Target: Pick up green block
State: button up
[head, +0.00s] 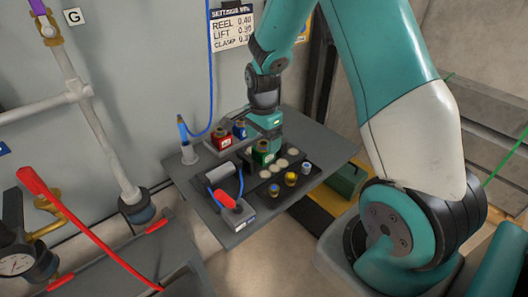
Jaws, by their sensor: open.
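My gripper (270,138) points down from the arm, directly above and slightly behind the block in the picture. It is open. The fingertips are small and partly hidden, so I cannot tell whether they are around the block or only over it.
A red block (222,138) and a blue block (239,130) stand just left. Small blue- and yellow-topped pieces (290,180) stand at the tray's front. A red-handled device (232,206) sits front left, a blue-tipped cylinder (186,142) back left. The shelf's right side (325,150) is clear.

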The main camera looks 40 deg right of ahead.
aim_at(263, 143)
notch_tip(263, 143, down, 4)
jog(key=shift+s+f, duration=0.1)
jog(key=shift+f, duration=0.1)
jog(key=c, duration=1.2)
jog(key=shift+o, duration=0.2)
jog(key=shift+r, duration=0.1)
